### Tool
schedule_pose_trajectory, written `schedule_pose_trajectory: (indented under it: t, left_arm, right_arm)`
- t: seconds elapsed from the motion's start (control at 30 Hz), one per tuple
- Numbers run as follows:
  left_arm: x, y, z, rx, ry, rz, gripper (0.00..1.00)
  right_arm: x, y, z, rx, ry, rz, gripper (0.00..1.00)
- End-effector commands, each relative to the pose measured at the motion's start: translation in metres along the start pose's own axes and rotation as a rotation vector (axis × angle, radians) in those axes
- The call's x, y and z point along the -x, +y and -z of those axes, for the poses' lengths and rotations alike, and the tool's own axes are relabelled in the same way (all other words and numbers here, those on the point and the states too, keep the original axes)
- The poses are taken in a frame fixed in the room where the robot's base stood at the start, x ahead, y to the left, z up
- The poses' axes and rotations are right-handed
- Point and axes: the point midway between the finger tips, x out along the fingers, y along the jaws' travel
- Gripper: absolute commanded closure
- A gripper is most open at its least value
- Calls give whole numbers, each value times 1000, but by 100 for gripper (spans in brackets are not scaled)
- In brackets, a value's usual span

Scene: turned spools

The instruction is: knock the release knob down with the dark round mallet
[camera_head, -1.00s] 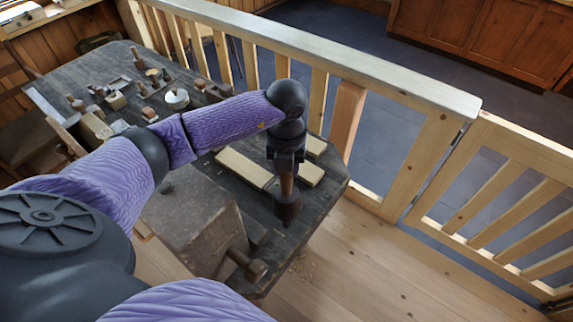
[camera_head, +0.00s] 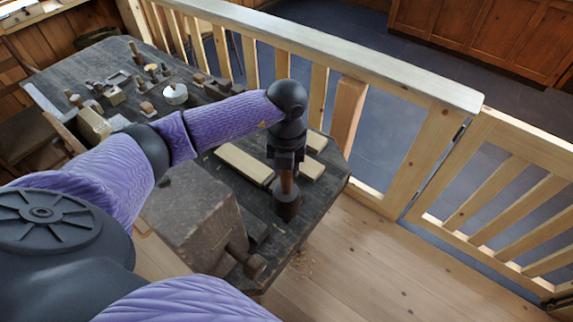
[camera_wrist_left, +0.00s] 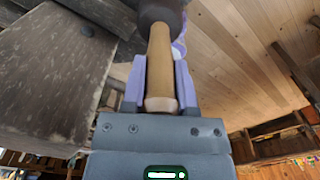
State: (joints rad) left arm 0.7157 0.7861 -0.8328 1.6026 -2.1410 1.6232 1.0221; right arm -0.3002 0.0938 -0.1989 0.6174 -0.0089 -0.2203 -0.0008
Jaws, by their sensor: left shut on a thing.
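My left gripper (camera_head: 286,163) points down over the near right end of the dark workbench (camera_head: 322,208). It is shut on the wooden handle of the mallet, whose dark round head (camera_head: 288,206) hangs below the fingers. In the left wrist view the pale handle (camera_wrist_left: 160,62) lies between the fingers (camera_wrist_left: 160,88), and the dark head (camera_wrist_left: 160,12) is cut off by the top edge. I cannot tell whether the head touches the bench. I cannot make out the release knob for certain; the mallet may hide it. My right gripper is not in view.
A big dark vise block (camera_head: 190,205) with a wooden screw end (camera_head: 256,265) stands left of the mallet. Pale wooden strips (camera_head: 245,165) lie behind it. Small tools and a round white pot (camera_head: 174,94) are farther back. A wooden railing (camera_head: 350,72) runs behind the bench.

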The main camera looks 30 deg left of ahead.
Motion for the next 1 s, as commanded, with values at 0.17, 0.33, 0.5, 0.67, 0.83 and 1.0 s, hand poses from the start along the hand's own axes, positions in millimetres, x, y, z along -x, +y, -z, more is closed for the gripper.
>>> schedule_pose_trajectory:
  t: [0.17, 0.33, 0.5, 0.67, 0.83, 1.0]
  left_arm:
    - [17, 0, 0, 0, -1, 0, 100]
    - [14, 0, 0, 0, -1, 1, 100]
    - [-1, 0, 0, 0, 0, 0, 100]
    - [-23, 0, 0, 0, 1, 1, 100]
    - [-30, 0, 0, 0, 1, 0, 100]
    - [-28, 0, 0, 0, 0, 0, 100]
  right_arm:
    - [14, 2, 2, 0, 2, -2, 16]
    - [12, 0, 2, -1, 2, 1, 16]
    - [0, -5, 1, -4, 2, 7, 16]
    - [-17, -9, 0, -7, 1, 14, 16]
    - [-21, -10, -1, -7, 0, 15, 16]
    - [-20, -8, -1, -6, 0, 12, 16]
